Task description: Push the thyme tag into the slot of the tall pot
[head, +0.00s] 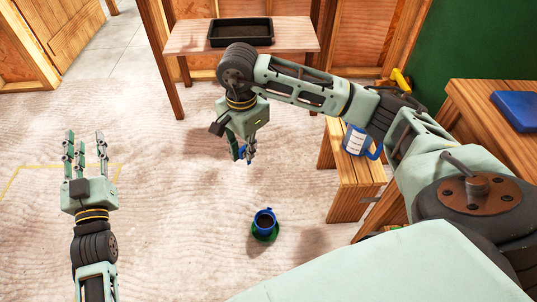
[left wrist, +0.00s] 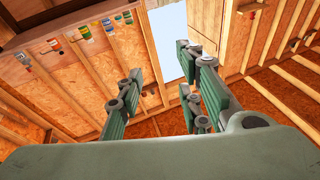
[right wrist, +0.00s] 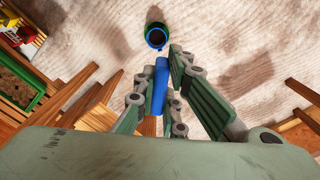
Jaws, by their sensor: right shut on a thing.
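A blue pot (head: 264,218) with dark filling stands on the floor, a green saucer (head: 262,237) around its base. It also shows at the top of the right wrist view (right wrist: 156,38). My right gripper (head: 246,153) is above and behind the pot in the head view, fingers pointing down. It is shut on a slim blue piece (right wrist: 159,88), likely the thyme tag; no lettering is legible. The piece is clear of the pot in the head view. Any slot is too small to make out. My left gripper (head: 85,138) is open and empty at the left, fingers pointing up.
A wooden bench (head: 358,188) with a white and blue jug (head: 357,139) stands right of the pot. A table (head: 185,38) with a black tray (head: 241,41) is at the back. A blue box (head: 517,108) lies on the right counter (head: 480,95). The floor around the pot is clear.

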